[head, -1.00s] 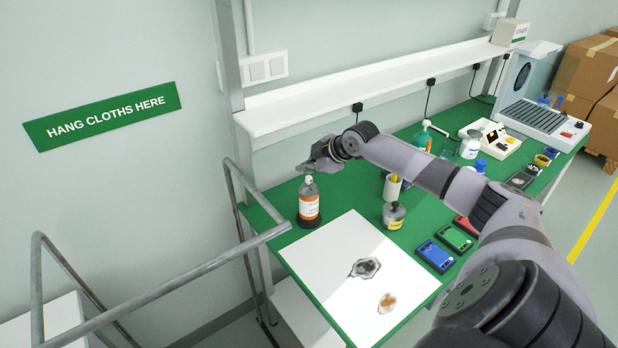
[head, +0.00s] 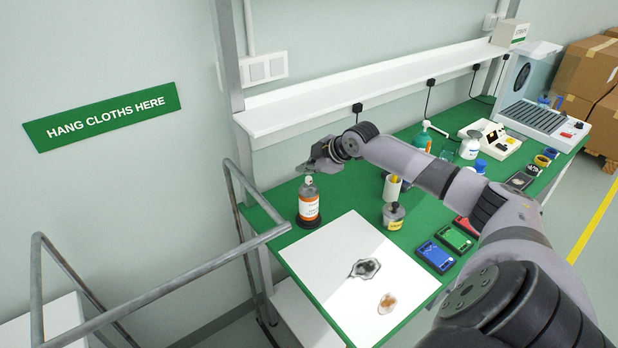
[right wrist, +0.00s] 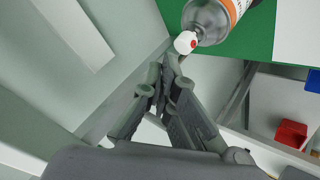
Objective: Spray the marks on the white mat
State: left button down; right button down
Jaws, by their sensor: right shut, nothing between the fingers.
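The white mat (head: 330,262) lies on the green bench top at its near left end. It bears a dark grey mark (head: 366,268) and a smaller brown mark (head: 387,302). A spray can (head: 308,204) with an orange and white label stands upright on a dark round base by the mat's far left corner. My right gripper (head: 305,168) is shut and empty just above the can's top. In the right wrist view, the shut fingertips (right wrist: 172,62) are close beside the can's white cap (right wrist: 186,42); I cannot tell if they touch. My left gripper is not in view.
A squat bottle with a yellow label (head: 393,216) and a cup (head: 392,188) stand right of the can. Blue (head: 435,256), green and red boxes lie beside the mat. A shelf (head: 370,85) runs behind the bench. A metal rail (head: 160,283) stands at the left.

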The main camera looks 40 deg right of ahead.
aim_at(307, 180)
jog(key=shift+f, duration=0.15)
jog(key=shift+f, duration=0.3)
jog(key=shift+f, duration=0.3)
dwell(0.4)
jog(key=shift+r, duration=0.1)
jog(key=shift+r+p, duration=0.55)
jog(key=shift+r, duration=0.05)
notch_tip(307, 180, up, 6)
jog(key=p, duration=0.5)
dwell(1.9)
